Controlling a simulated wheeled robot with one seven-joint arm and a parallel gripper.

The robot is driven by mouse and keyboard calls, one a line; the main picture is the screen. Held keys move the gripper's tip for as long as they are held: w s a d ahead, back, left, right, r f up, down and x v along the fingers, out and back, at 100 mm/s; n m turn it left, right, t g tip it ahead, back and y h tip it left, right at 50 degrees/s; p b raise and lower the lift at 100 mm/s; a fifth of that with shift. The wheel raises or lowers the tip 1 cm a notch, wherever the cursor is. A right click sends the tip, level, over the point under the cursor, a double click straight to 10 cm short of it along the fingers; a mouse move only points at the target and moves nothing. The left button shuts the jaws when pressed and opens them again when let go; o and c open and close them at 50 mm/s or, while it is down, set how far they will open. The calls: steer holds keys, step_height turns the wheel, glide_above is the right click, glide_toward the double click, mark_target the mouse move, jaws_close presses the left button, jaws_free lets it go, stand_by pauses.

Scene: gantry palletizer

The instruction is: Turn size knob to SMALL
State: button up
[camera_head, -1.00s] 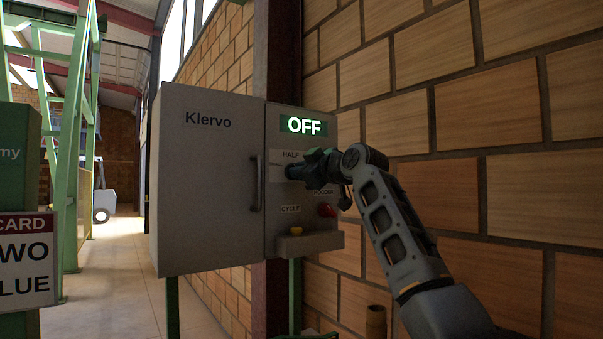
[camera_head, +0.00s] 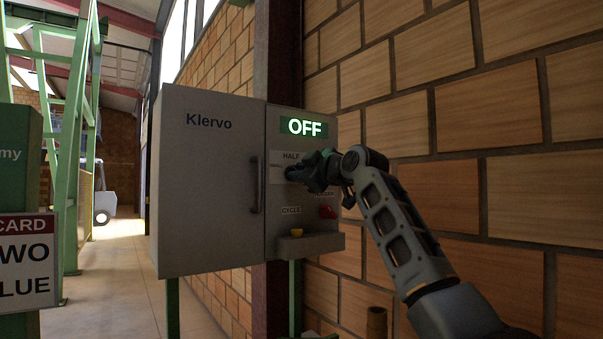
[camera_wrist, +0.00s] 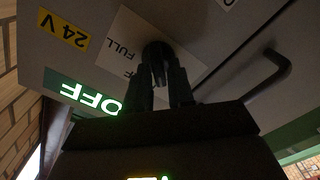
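The size knob (camera_wrist: 157,52) is dark and sits on a white label plate (camera_wrist: 130,38) on the control panel. In the head view HALF reads at the top of the plate (camera_head: 290,156), with a small, blurred word at its left; FULL reads in the wrist view. My gripper (camera_wrist: 160,73) is at the knob, with one finger on each side, and looks closed on it. In the head view my gripper (camera_head: 297,173) covers most of the knob. Which mark the knob points to cannot be read.
A lit green display (camera_head: 304,127) reads OFF above the plate. Below are a CYCLE label, a yellow button (camera_head: 296,232) and a red control (camera_head: 327,211). The grey Klervo cabinet door (camera_head: 205,180) with its handle (camera_head: 256,185) is left. A brick wall (camera_head: 490,110) stands right.

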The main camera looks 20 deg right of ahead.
steer(key=shift+o, duration=1.3)
steer(key=b+v, duration=0.1)
steer(key=v, duration=0.7)
steer(key=shift+w+r, duration=0.1)
